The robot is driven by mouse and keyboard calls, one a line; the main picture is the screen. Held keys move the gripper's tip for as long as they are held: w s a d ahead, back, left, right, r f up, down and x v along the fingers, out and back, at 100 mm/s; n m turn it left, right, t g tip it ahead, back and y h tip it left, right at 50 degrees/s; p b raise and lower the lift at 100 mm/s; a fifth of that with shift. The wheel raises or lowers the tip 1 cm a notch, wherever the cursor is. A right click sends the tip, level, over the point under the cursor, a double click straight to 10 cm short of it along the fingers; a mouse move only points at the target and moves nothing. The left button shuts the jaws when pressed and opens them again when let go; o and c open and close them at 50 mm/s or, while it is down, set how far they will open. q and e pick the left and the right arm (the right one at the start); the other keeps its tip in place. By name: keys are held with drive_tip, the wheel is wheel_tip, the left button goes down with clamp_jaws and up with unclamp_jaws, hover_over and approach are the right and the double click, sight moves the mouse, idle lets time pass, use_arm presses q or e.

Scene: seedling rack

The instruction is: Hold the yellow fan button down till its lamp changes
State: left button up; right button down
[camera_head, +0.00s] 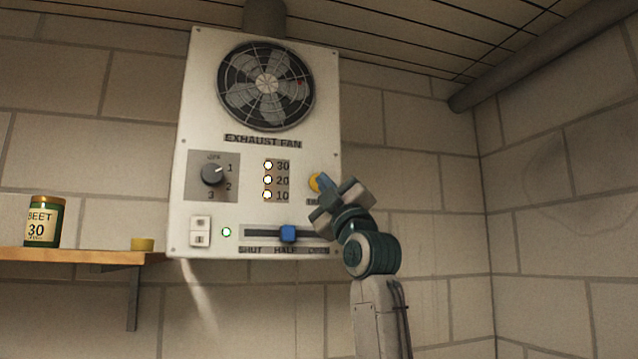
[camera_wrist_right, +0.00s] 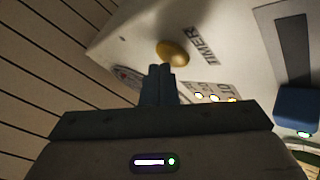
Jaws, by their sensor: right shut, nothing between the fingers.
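The yellow button (camera_head: 314,183) is on the right side of the white exhaust fan panel (camera_head: 205,90). In the wrist view the button (camera_wrist_right: 172,52) has the word TIMER beside it. My right gripper (camera_head: 325,183) is shut and empty, with its tips in front of the button and partly covering it. In the wrist view the closed fingertips (camera_wrist_right: 160,69) are right at the button's edge; I cannot tell whether they touch it. The lamps (camera_head: 268,180) marked 30, 20 and 10 all look lit. My left gripper is not in view.
The panel also has a dark dial (camera_head: 213,174), a rocker switch (camera_head: 200,232), a lit green lamp (camera_head: 226,232) and a blue slider (camera_head: 288,233) near HALF. A wooden shelf (camera_head: 75,256) at left holds a BEET can (camera_head: 44,222) and a small yellow cup (camera_head: 142,244).

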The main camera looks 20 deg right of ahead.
drive_tip(key=shift+w, duration=0.4)
idle(0.5)
drive_tip(key=shift+s, duration=0.15)
idle(1.2)
drive_tip(key=shift+s+b, duration=0.3)
drive_tip(key=shift+s, duration=0.3)
drive_tip(key=s+b, duration=0.2)
drive_tip(key=s, duration=0.3)
drive_tip(key=shift+d, duration=0.1)
drive_tip(key=shift+f, duration=0.1)
idle(0.9)
